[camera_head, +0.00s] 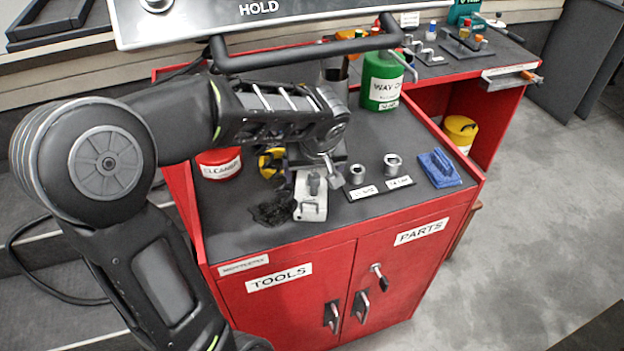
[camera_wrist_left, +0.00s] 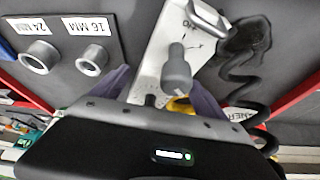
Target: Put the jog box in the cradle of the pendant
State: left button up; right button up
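The jog box (camera_head: 312,203), a pale grey box with a grey knob on top and a loop handle at its near end, lies on the dark top of the red cabinet. It also shows in the left wrist view (camera_wrist_left: 154,62). My left gripper (camera_head: 325,172) is low over its far part. In the left wrist view its two fingers (camera_wrist_left: 160,88) stand apart, one on each side of the box; contact is not clear. The pendant (camera_head: 300,15), a light panel marked HOLD with a black bar, is at the top; I cannot make out its cradle. My right gripper is not in view.
A black coiled cable (camera_head: 272,209) lies left of the box. Two metal sockets (camera_head: 358,170) with labels and a blue object (camera_head: 440,168) stand to the right. A red can (camera_head: 219,163) and a green bottle (camera_head: 381,82) stand farther back.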

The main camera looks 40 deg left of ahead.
pick_arm(q)
grip_shut()
dwell(0.8)
